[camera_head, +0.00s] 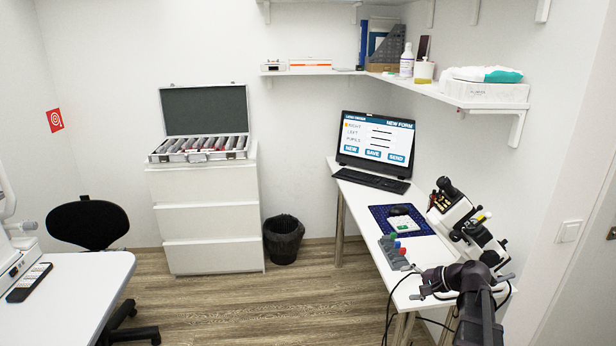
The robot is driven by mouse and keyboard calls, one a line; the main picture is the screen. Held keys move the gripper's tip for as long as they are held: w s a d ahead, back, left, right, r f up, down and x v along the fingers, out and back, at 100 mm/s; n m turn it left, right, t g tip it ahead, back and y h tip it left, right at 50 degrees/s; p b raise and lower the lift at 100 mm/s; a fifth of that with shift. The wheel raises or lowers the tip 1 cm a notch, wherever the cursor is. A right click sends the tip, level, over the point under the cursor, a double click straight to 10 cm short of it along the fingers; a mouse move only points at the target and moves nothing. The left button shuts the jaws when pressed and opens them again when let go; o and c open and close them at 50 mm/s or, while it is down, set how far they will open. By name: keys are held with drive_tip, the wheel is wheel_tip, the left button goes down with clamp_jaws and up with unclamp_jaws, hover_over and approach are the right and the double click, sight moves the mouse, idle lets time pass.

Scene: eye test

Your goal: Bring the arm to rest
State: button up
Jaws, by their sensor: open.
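My gripper (414,283) is at the lower right, in front of the near end of the white desk (372,207). Its dark fingers are spread apart with nothing seen between them. My dark arm (478,308) comes up from the bottom edge of the picture. The gripper overlaps the near part of the desk in this view; I cannot tell whether it touches it.
A white instrument with black parts (462,222) stands on the desk just behind my gripper. Small grey holders with coloured tops (392,252) and a blue mat (422,229) are close by. A monitor (376,140) stands farther back. The middle floor (270,300) is clear.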

drive_tip(key=s+a+r+n+g+h+p, duration=0.2)
drive_tip(key=s+a+n+g+h+p, duration=0.5)
drive_tip(key=a, duration=1)
drive_tip(key=s+n+h+p, duration=0.1)
drive_tip(key=s+n+p, duration=0.2)
drive_tip(key=s+n, duration=0.1)
drive_tip(key=shift+s+h, duration=0.4)
drive_tip(key=shift+s, duration=0.3)
drive_tip(key=shift+w+a, duration=0.1)
drive_tip(key=w+d+r+m+h+p, duration=0.3)
drive_tip(key=w+d+r+m+p, duration=0.1)
drive_tip(key=w+r+p, duration=0.4)
drive_tip(key=w+d+r+m+h+p, duration=0.3)
drive_tip(key=w+d+r+m+p, duration=0.2)
drive_tip(key=r, duration=0.7)
drive_tip(key=w+d+r+m+h+p, duration=0.3)
drive_tip(key=w+d+r+m+p, duration=0.2)
drive_tip(key=w+r+m+p, duration=0.3)
drive_tip(key=w+r+p, duration=0.2)
drive_tip(key=w+p, duration=0.1)
drive_tip(key=w, duration=0.1)
drive_tip(key=shift+w+d+p, duration=0.15)
drive_tip(key=shift+w+p, duration=0.1)
drive_tip(key=shift+p, duration=0.15)
drive_tip(key=shift+d+f, duration=0.1)
